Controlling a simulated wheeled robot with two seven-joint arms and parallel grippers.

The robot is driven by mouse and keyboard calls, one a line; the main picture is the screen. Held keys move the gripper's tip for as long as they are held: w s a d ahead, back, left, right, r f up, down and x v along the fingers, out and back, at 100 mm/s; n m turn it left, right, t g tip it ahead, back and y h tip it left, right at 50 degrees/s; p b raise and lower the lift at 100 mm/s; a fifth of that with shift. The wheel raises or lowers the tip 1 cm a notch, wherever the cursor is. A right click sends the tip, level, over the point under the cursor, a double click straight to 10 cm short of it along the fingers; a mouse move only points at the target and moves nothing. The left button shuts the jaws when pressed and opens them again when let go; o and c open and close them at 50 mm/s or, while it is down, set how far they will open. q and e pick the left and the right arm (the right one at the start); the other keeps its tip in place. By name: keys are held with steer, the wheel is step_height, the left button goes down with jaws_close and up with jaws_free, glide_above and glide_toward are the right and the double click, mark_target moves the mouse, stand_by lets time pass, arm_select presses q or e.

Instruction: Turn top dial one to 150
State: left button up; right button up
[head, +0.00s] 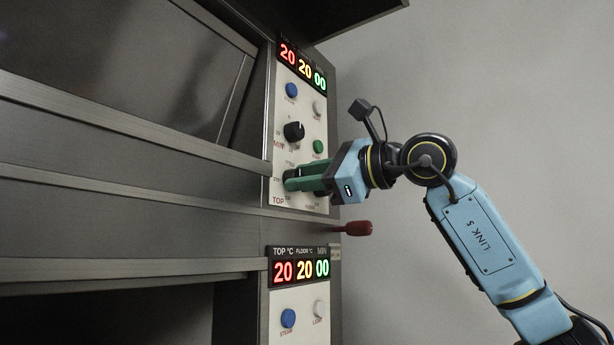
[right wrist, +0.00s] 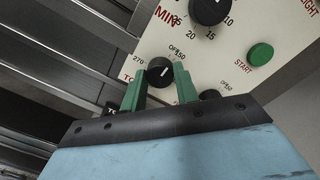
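The top dial (right wrist: 160,71) is a black round knob with a white mark, low on the upper cream control panel (head: 284,116). In the right wrist view its mark points up and slightly right, near the printed OFF and 150. My right gripper (head: 291,178) reaches in from the right, its green fingers at the panel. In the head view the fingers mostly hide the dial. My left gripper is not in view.
Above are a larger black MIN dial (head: 294,131) and a green START button (head: 318,146). Another black dial (right wrist: 210,95) sits just right of the fingers. A red-tipped lever (head: 357,228) sticks out below. A second panel (head: 290,299) lies lower.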

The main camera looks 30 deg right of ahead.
steer(key=c, duration=0.3)
steer(key=shift+m+b, duration=0.4)
steer(key=shift+m, duration=1.7)
steer(key=o, duration=1)
steer(key=shift+c, duration=0.2)
steer(key=b+v, duration=0.2)
steer(key=v, duration=1.1)
steer(key=shift+s, duration=0.2)
